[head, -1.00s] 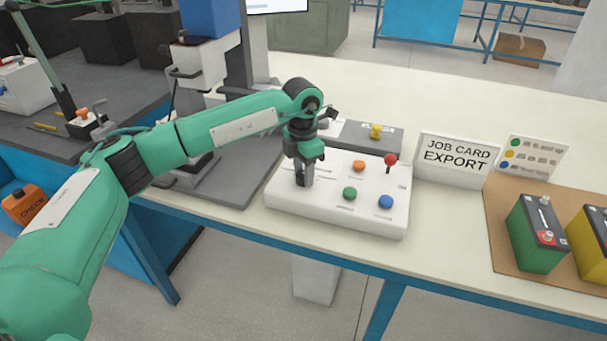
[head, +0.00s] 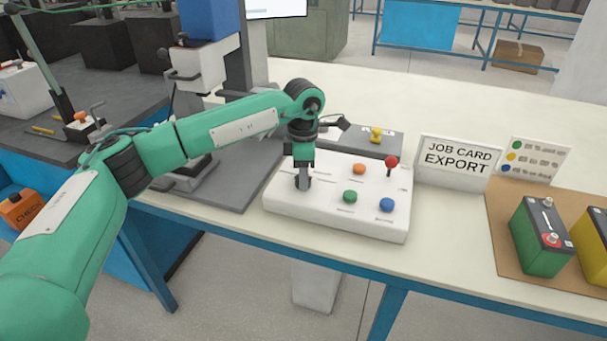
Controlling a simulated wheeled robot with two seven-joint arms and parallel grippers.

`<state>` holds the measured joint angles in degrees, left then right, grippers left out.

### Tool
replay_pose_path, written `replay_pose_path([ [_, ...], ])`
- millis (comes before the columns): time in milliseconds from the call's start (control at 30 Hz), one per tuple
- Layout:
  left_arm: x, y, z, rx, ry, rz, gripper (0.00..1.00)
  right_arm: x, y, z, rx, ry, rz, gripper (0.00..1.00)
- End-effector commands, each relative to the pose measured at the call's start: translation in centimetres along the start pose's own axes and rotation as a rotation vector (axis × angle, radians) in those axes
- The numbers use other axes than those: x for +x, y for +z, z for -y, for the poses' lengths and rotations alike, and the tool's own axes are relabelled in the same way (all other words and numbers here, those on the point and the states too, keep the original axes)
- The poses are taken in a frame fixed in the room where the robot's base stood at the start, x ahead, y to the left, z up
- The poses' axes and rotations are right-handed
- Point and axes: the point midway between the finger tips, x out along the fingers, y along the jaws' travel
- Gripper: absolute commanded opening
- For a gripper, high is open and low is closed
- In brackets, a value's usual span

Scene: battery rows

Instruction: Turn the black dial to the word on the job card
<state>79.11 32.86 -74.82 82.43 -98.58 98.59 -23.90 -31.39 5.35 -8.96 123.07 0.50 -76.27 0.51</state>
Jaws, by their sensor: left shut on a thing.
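The job card (head: 458,158) stands upright on the bench and reads "JOB CARD EXPORT". The white control panel (head: 340,218) lies to its left, with an orange button (head: 359,169), a green button (head: 349,196), a blue button (head: 386,204) and a red-knobbed lever (head: 391,163). My left gripper (head: 303,182) points down over the panel's left part and is shut on the black dial, which its fingers mostly hide. The words around the dial are too small to read. My right gripper is not in view.
A grey box with a yellow knob (head: 376,135) sits behind the panel. A colour legend card (head: 534,161) stands right of the job card. A green battery (head: 540,238) and a yellow battery (head: 593,240) stand on a brown mat (head: 497,221). A grey press stands at left.

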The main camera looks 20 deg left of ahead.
Motion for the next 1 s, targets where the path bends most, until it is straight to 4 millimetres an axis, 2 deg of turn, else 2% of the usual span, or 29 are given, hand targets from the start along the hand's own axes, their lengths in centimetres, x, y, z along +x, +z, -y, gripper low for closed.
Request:
replay_pose_path([
  [300, -0.2, 0.0, -0.1, 0.001, 0.003, 0.002, 0.13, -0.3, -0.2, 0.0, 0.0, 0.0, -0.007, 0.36],
  [333, -0.2, 0.0, -0.1, 0.001, 0.003, 0.002, 0.38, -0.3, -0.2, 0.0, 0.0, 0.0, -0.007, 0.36],
  [433, -0.2, 0.0, -0.1, 0.0, 0.003, 0.001, 0.57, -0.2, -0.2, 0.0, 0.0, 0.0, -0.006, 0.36],
  [767, -0.3, 0.0, 0.0, 0.0, 0.001, 0.001, 0.57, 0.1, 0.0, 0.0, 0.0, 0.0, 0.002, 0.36],
  [867, -1.3, 0.0, -0.1, 0.0, 0.002, 0.002, 0.57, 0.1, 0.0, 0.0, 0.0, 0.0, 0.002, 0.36],
  [1000, -3.9, 0.0, -0.1, 0.0, 0.005, 0.003, 0.57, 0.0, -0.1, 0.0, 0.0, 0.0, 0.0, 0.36],
])
